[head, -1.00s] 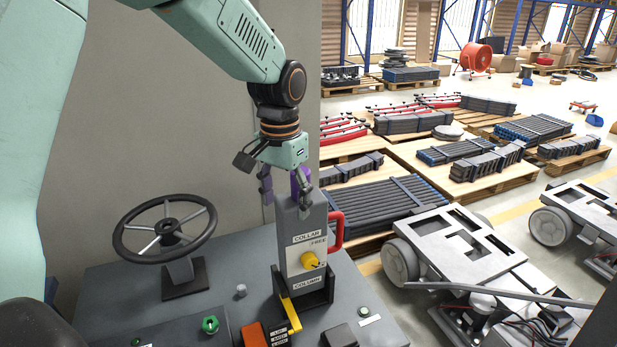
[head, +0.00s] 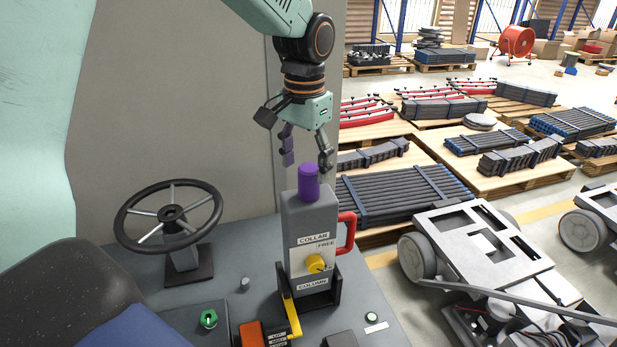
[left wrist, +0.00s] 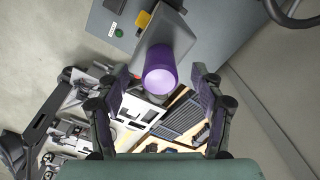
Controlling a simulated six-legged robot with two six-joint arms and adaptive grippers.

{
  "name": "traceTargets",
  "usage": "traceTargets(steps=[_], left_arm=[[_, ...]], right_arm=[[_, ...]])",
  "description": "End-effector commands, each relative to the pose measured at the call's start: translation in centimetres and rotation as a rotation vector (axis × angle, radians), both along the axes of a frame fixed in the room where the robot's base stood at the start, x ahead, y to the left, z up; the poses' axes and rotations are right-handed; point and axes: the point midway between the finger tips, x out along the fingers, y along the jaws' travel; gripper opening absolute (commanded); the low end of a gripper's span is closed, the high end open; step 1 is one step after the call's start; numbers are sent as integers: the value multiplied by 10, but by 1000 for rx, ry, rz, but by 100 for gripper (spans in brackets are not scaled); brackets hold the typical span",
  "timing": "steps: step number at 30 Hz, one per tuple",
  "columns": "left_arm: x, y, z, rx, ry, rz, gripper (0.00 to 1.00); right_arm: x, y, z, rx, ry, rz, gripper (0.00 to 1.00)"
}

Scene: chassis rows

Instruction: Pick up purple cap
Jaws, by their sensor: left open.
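The purple cap (head: 308,183) stands upright on top of the grey column block (head: 308,225) labelled COLLAR and COLUMN. My left gripper (head: 306,164) is open and empty just above the cap, its fingers apart on either side and higher than the cap's top. In the left wrist view the cap (left wrist: 161,76) lies between the two spread fingers (left wrist: 160,95), apart from both. My right gripper is not in view.
A red handle (head: 347,232) and a yellow knob (head: 316,263) stick out from the block. A black steering wheel (head: 171,213) stands to the left on the grey console (head: 245,262). A wall is behind; pallets (head: 500,178) and wheeled chassis (head: 480,250) are on the right.

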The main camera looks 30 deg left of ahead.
Motion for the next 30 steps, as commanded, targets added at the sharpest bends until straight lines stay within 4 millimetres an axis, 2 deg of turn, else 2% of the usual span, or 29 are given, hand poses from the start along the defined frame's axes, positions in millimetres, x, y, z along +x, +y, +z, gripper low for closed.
traceTargets(steps=[10, 20, 30], left_arm=[[6, 2, -45, 0, 3, 0, 67], [10, 2, -51, 0, -1, 0, 66], [10, 2, -51, 1, 0, 0, 37]], right_arm=[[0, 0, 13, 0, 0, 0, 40], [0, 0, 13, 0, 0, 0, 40], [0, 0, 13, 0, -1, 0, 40]])
